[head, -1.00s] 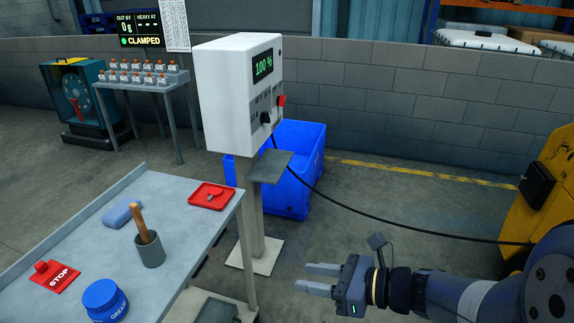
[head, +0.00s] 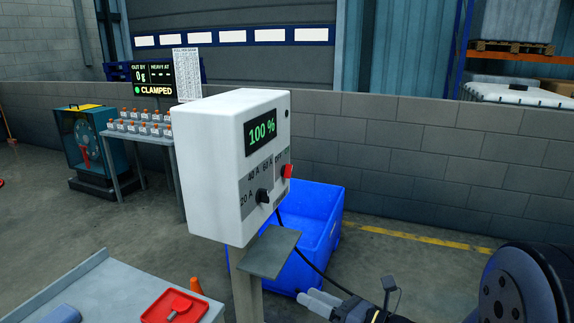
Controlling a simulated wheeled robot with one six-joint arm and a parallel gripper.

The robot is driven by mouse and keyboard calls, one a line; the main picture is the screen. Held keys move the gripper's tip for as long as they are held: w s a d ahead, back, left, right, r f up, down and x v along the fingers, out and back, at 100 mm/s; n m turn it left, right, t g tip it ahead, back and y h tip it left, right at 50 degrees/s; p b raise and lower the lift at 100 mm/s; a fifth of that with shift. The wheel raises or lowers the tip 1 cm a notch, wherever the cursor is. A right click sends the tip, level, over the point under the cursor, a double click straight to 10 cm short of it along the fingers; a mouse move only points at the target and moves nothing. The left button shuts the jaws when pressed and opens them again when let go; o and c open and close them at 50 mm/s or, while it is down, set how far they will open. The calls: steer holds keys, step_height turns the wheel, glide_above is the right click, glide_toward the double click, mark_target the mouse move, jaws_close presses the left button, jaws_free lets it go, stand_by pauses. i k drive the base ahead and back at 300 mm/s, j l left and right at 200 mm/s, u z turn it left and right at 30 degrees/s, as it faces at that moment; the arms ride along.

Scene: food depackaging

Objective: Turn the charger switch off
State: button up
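The charger (head: 222,165) is a white box on a post, with a green 100 % display (head: 260,133). Its front has a black rotary knob (head: 263,196) below labels reading 20 A, 40 A, 60 A and OFF. I cannot tell which label the knob points at. A red part (head: 287,171) sits at the panel's right edge. My gripper (head: 318,300) is at the bottom of the head view, below and right of the charger and apart from it. Its two fingers are parallel with a gap, and nothing shows between them.
A grey shelf (head: 268,254) juts out below the charger, and a black cable (head: 318,268) hangs from it. A blue crate (head: 322,215) stands behind. A grey table (head: 95,290) with a red tray (head: 173,308) is at lower left. Open floor lies to the right.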

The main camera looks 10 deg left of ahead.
mark_target(286, 171)
steer(key=i+l+u, duration=0.1)
steer(key=i, duration=0.4)
steer(key=i+l+u, duration=0.1)
steer(key=i, duration=0.4)
steer(key=i+l+u, duration=0.1)
steer(key=i, duration=0.45)
steer(key=i+l+u, duration=0.1)
steer(key=i+l, duration=0.2)
steer(key=i, duration=0.15)
